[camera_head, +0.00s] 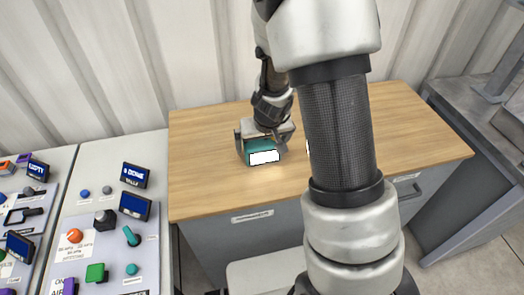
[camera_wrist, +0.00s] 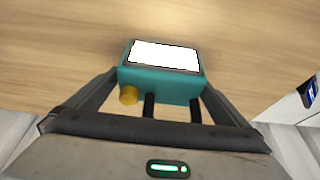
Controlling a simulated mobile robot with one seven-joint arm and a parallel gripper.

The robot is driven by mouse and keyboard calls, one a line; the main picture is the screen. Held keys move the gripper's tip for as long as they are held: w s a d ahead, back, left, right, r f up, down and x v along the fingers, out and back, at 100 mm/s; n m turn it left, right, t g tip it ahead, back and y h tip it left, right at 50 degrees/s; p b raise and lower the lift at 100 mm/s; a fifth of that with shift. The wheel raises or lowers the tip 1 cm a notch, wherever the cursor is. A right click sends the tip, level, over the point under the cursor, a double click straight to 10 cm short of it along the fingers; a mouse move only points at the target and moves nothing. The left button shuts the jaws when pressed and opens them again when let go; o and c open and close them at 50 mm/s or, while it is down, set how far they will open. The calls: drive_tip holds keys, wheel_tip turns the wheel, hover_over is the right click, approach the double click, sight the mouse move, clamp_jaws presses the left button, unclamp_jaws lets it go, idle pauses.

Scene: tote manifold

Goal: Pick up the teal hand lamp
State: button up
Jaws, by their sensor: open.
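The teal hand lamp (camera_head: 260,145) sits on the wooden tabletop, a teal box with a bright white panel. In the wrist view the lamp (camera_wrist: 163,84) shows its white panel on top, a yellow knob (camera_wrist: 129,95) at its lower left and two dark bars at its near side. My gripper (camera_head: 262,148) is at the lamp, above the tabletop. In the wrist view my gripper (camera_wrist: 160,92) is open, with one finger on each side of the lamp's near part. I cannot tell whether the fingers touch it.
The wooden tabletop (camera_head: 205,185) is largely bare around the lamp. A panel with knobs, switches and small screens (camera_head: 128,225) stands at the left. A corrugated wall (camera_head: 130,60) rises behind. A grey structure (camera_head: 470,120) stands at the right.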

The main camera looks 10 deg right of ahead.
drive_tip(key=shift+x, duration=1.1)
drive_tip(key=shift+r, duration=0.1)
drive_tip(key=c, duration=1.2)
